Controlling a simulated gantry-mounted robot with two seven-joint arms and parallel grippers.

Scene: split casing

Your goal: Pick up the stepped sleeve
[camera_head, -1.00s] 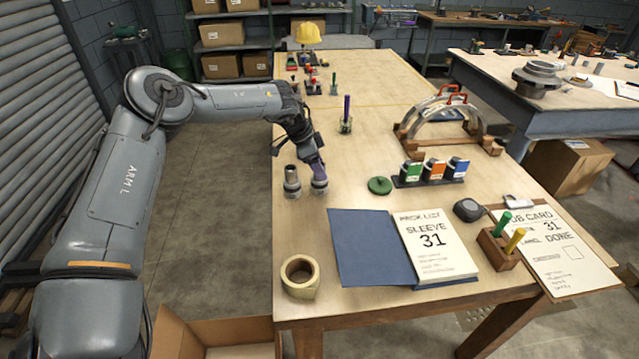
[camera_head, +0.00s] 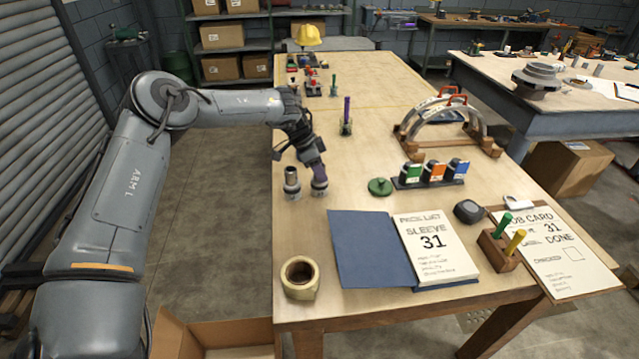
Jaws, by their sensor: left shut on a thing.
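Two grey metal stepped pieces stand side by side near the left edge of the wooden table. The left one (camera_head: 292,184) is uncovered, upright and narrower at the top. The right one (camera_head: 320,189) sits under my left gripper (camera_head: 318,178), which points down and is shut on it. The fingers hide its upper part, so I see mainly its lower rim, and I take it as the stepped sleeve. I cannot tell whether it is clear of the table. My right gripper is not in view.
A tape roll (camera_head: 299,277) and an open pick-list book (camera_head: 440,245) reading "SLEEVE 31" lie in front. A green disc (camera_head: 380,187) and a rack of coloured blocks (camera_head: 432,175) are to the right. A stand with a purple rod (camera_head: 347,117) is behind. The table between is clear.

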